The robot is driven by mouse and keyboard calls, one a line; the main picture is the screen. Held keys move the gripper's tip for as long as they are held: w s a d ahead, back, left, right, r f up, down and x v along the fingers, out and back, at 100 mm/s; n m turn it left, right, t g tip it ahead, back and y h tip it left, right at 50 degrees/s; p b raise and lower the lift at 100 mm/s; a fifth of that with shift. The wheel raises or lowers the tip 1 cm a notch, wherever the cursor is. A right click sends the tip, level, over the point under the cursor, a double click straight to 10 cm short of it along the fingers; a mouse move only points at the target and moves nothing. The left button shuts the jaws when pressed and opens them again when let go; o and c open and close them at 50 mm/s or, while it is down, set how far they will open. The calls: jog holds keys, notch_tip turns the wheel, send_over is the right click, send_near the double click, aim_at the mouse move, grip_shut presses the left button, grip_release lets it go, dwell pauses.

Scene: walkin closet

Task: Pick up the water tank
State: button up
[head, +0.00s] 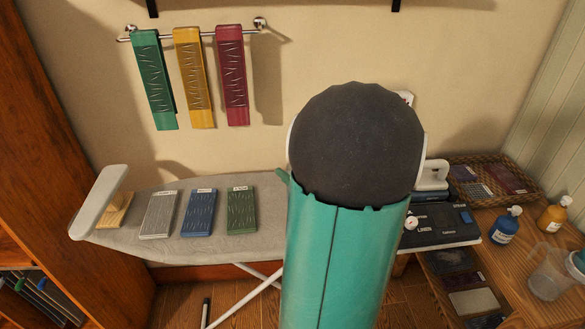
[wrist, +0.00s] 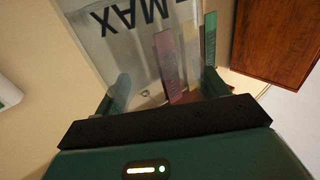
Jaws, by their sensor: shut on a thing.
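The water tank (wrist: 135,52) is a clear, see-through container with dark "MAX" lettering, which appears upside down in the wrist view. My gripper (wrist: 164,84) is shut on it, with one green finger at each side of the tank. The tank fills the space ahead of the dark palm, and the coloured towels show through its wall. In the head view my own teal arm blocks the middle, and neither the gripper nor the tank can be seen there.
An ironing board (head: 270,210) carries several folded cloths. A white iron (head: 432,176) stands on a dark station (head: 440,226). A wicker basket (head: 520,195), blue bottle (head: 505,226), yellow bottle (head: 553,216) and clear jug (head: 547,278) are at right. Towels (head: 187,78) hang on the wall rail.

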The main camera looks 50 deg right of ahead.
jog(key=s+a+r, duration=0.2)
jog(key=s+r, duration=0.1)
jog(key=s, duration=0.2)
jog(key=shift+s+a, duration=0.35)
jog(key=shift+a, duration=0.05)
dwell(1.5)
jog(key=shift+s, duration=0.1)
